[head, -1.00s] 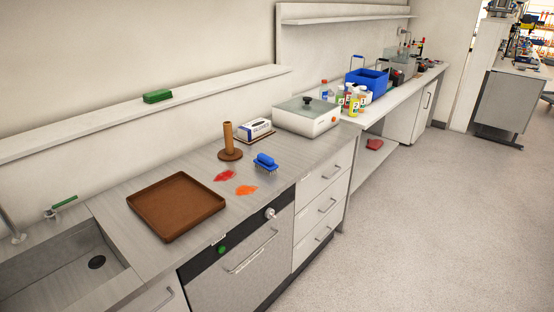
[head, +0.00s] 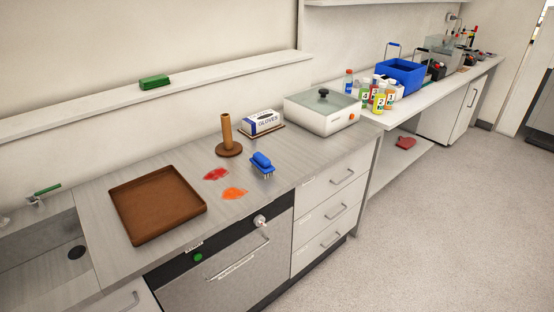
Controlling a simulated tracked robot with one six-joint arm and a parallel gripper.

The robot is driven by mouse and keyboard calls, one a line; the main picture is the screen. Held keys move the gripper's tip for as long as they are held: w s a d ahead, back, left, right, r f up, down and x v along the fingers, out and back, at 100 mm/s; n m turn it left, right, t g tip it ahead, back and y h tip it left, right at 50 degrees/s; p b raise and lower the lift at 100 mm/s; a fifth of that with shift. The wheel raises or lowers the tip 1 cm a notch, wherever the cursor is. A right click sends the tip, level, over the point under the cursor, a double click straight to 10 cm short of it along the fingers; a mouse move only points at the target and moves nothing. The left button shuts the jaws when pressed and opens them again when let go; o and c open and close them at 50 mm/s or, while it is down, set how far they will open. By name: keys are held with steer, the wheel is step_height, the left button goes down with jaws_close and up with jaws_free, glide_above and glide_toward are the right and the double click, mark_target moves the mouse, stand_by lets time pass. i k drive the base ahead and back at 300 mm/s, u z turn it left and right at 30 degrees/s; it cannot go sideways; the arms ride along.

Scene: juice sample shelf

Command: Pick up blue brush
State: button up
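The blue brush (head: 262,162) rests on the grey counter (head: 190,165), with its blue back up and its bristles down. It sits to the right of the red stain (head: 216,174) and above and right of the orange stain (head: 234,193). My gripper does not show in the head view.
A brown tray (head: 202,210) lies left of the stains, beside the sink (head: 40,262). A brown upright holder (head: 228,148), a glove box (head: 263,122) and a white lidded device (head: 345,122) stand behind the brush. Bottles (head: 380,102) and a blue crate (head: 421,78) stand farther right. Floor is clear in front.

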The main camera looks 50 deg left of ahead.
mark_target(261, 164)
steer(key=i, duration=1.7)
steer(key=u, duration=3.5)
